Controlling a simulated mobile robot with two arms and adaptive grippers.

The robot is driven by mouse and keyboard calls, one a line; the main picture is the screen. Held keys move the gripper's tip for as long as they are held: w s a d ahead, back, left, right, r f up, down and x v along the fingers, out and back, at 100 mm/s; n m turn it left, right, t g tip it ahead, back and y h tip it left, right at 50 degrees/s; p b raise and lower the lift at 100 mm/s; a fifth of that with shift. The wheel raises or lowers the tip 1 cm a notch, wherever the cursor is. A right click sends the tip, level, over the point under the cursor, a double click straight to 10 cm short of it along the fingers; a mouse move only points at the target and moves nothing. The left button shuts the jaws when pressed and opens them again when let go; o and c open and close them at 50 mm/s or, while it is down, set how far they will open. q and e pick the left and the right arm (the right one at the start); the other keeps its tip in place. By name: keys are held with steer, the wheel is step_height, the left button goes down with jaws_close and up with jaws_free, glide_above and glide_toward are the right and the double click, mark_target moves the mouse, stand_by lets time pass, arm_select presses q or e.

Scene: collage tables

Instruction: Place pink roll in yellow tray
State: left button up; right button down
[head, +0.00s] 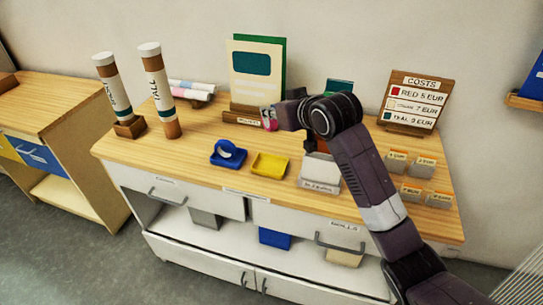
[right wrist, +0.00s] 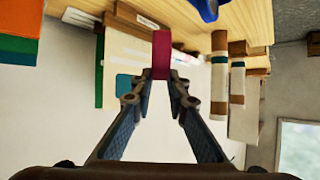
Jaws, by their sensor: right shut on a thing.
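The pink roll (head: 270,124) is held in my right gripper (head: 275,112), above the back half of the wooden counter. In the right wrist view the roll (right wrist: 161,50) sits between the two fingertips (right wrist: 161,75), which are shut on it. The yellow tray (head: 270,165) lies on the counter, nearer the front edge than the roll and below it in the head view. The tray looks empty. My left gripper is not in view.
Two tall tubes (head: 160,90) stand at the left.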

steer(key=shift+f+p, duration=0.9)
steer(key=shift+f, duration=6.6)
steer(key=c, duration=1.9)
jaws_free()
steer(key=shift+s+d, duration=0.1)
steer(key=b+v, duration=0.1)
steer(key=v, duration=1.1)
